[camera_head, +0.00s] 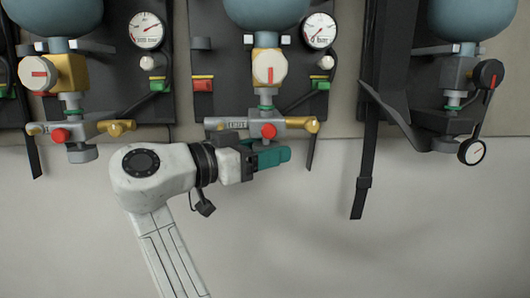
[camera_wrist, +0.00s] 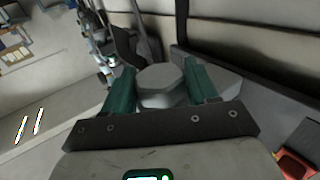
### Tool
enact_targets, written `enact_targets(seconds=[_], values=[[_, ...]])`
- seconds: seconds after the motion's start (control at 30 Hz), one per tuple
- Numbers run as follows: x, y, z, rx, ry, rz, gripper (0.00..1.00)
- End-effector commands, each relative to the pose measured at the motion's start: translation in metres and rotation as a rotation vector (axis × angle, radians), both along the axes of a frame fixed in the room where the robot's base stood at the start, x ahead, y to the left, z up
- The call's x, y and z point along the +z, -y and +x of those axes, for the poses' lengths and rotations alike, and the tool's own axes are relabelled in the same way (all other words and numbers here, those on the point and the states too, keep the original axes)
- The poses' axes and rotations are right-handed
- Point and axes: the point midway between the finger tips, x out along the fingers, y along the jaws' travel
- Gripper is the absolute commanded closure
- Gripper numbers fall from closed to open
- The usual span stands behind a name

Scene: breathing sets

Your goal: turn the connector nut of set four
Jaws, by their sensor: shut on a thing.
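The breathing set (camera_head: 267,52) at the middle of the head view has a valve body with a white-faced knob and red mark, and a crossbar with a red knob (camera_head: 268,131). My gripper (camera_head: 270,157) is just below that crossbar, with green fingers. In the wrist view, its two fingers (camera_wrist: 161,85) stand on either side of a grey faceted nut (camera_wrist: 160,80) and are shut on it. In the head view the nut is hidden behind the fingers. I cannot read a set number.
Another set (camera_head: 52,75) hangs at the left, and one with a dark bracket (camera_head: 415,125) at the right. A black strap (camera_head: 366,165) hangs between the middle and right sets. Gauges (camera_head: 319,30) sit on the backplates. The pale wall below is bare.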

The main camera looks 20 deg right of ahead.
Motion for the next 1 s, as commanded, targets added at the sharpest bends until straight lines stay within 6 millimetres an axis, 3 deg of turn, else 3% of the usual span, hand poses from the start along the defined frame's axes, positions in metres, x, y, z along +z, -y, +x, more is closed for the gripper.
enact_targets(seconds=[0.53,0.57,0.6,0.77,1.0], values=[[-0.0016,0.0007,0.0005,-0.025,-0.004,0.002,0.72],[-0.0017,0.0007,0.0005,-0.025,-0.004,0.002,0.40],[-0.0017,0.0007,0.0006,-0.025,-0.004,0.003,0.36],[-0.0012,0.0006,0.0004,-0.024,-0.003,0.003,0.21],[-0.0006,-0.0003,0.0001,-0.024,-0.002,0.002,0.21]])
